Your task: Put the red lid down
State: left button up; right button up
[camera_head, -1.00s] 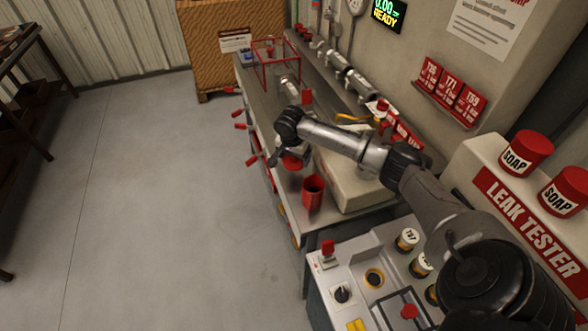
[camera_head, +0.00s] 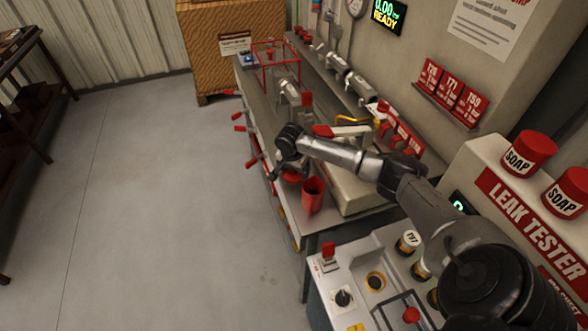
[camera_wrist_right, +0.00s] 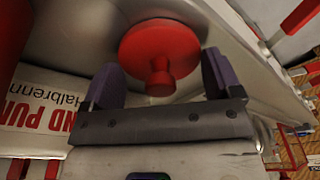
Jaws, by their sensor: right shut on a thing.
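The red lid (camera_wrist_right: 160,52) is a round disc with a knob, seen between the purple fingers of my right gripper (camera_wrist_right: 160,85) in the right wrist view. The right gripper is shut on it. In the head view the lid (camera_head: 292,175) shows partly below my right gripper (camera_head: 284,168), near the bench's front edge. A red open-topped pot (camera_head: 312,196) stands on the bench just right of and nearer than the lid. Whether the lid touches the bench is hidden. My left gripper is out of view.
The bench (camera_head: 325,222) carries a pale block-like machine (camera_head: 345,185) right of the pot. A red wire cage (camera_head: 276,65) stands at the far end. Red-handled levers (camera_head: 252,162) stick out along the front. The leak tester panel (camera_head: 345,270) is nearer.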

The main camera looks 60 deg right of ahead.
aim_at(292, 177)
jog(key=o, duration=0.7)
jog(key=r, duration=0.4)
jog(key=a+r+p, duration=0.1)
jog(key=r, duration=0.3)
jog(key=a+r+p, duration=0.1)
jog(key=r, duration=0.3)
jog(key=shift+s, duration=0.1)
